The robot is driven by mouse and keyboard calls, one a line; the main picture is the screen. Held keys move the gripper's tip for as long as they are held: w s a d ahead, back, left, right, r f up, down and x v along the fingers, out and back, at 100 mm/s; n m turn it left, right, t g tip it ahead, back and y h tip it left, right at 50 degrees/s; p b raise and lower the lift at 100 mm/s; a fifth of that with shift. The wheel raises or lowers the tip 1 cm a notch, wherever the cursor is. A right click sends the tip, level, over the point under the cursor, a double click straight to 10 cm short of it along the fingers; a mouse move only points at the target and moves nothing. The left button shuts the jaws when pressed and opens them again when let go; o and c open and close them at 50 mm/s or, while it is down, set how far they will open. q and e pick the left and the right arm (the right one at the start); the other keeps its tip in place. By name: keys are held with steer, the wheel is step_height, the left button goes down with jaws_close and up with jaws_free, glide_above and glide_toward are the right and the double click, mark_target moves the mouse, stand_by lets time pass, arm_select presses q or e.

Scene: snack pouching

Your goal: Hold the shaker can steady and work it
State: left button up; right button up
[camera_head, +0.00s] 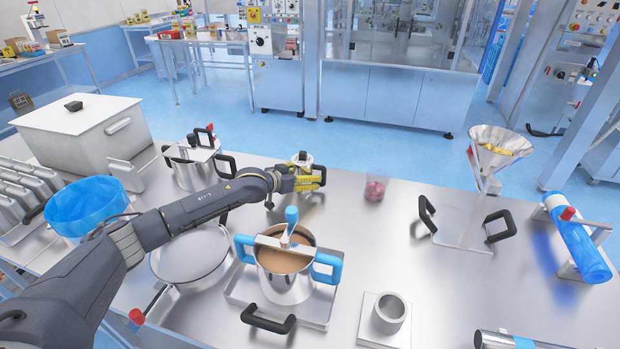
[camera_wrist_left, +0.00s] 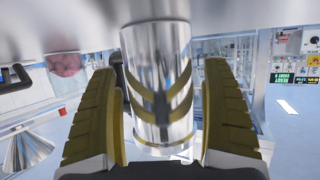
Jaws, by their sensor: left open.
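The shaker can (camera_head: 303,158) is a shiny silver cylinder at the back middle of the steel table, partly hidden behind my left gripper (camera_head: 312,178). In the left wrist view the can (camera_wrist_left: 160,85) stands between the two yellow ribbed fingers of my left gripper (camera_wrist_left: 162,75). The fingers are open, one on each side of the can. The gap looks narrow, and I cannot tell whether either finger touches it. The fingers reflect in its metal side. My right gripper is not in view.
A pot with blue handles (camera_head: 287,284) stands in front of my left arm. A clear cup of reddish pieces (camera_head: 375,190) stands right of the can. A funnel on a stand (camera_head: 496,150) is farther right.

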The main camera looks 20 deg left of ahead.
arm_select(q)
steer(key=shift+w, duration=0.2)
steer(key=c, duration=1.4)
